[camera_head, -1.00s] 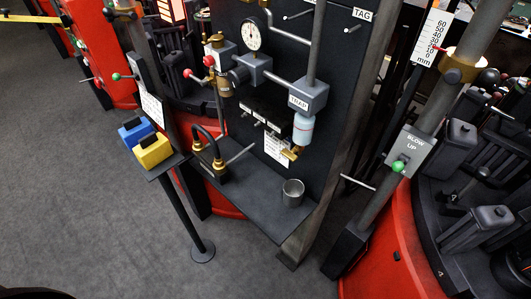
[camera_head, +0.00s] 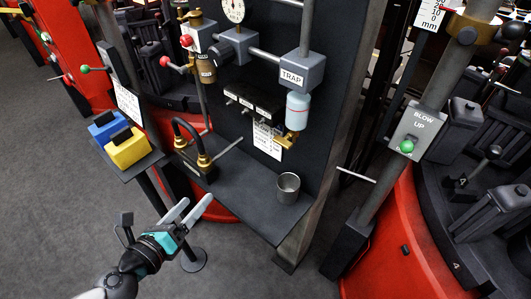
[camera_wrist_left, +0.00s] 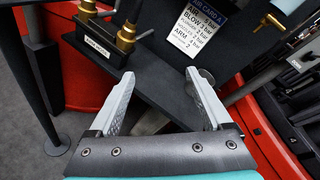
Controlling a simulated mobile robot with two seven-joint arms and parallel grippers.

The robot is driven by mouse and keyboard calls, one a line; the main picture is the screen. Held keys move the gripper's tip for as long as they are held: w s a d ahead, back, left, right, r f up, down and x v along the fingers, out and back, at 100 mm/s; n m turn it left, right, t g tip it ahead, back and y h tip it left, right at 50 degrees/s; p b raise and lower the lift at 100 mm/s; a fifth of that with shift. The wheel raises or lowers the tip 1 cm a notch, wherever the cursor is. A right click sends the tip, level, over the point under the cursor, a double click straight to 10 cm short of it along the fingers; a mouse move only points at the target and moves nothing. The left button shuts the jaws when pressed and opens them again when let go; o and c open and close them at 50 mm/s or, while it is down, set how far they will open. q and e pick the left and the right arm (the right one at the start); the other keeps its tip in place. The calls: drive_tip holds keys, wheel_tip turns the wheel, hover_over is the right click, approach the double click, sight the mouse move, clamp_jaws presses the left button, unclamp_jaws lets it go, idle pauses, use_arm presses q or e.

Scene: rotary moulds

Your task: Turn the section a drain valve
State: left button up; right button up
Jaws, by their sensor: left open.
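The brass drain valve (camera_head: 288,139) sits under the pale blue bowl (camera_head: 298,108) of the grey box labelled TRAP (camera_head: 301,72), on the dark panel. Its handle is too small to read clearly. My left gripper (camera_head: 195,205) is open and empty, below and left of the valve, in front of the shelf's front edge. My right gripper is not in view.
A metal cup (camera_head: 288,187) stands on the shelf (camera_head: 235,205). A block with a looped black hose (camera_head: 194,150) is at its left and also shows in the left wrist view (camera_wrist_left: 97,42). Blue (camera_head: 107,127) and yellow (camera_head: 128,148) boxes sit further left.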

use_arm(q)
drive_tip(key=s+d+r+m+h+b, duration=0.1)
drive_tip(key=s+d+r+m+h, duration=0.1)
drive_tip(key=d+r+m+h, duration=0.25)
drive_tip(key=s+d+r+m+h+b, duration=0.1)
drive_tip(key=s+d+r+m+h, duration=0.1)
drive_tip(key=d+r+m, duration=0.35)
drive_tip(key=p, duration=0.4)
approach(279, 143)
drive_tip(key=shift+y, duration=0.25)
drive_tip(key=shift+p+x, duration=1.4)
drive_tip(key=shift+x, duration=3.25)
drive_tip(key=shift+s+d+r, duration=0.1)
drive_tip(key=shift+s+d, duration=0.05)
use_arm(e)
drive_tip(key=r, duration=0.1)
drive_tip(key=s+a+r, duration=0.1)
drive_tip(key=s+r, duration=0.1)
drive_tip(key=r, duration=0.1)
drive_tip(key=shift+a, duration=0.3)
use_arm(q)
clamp_jaws()
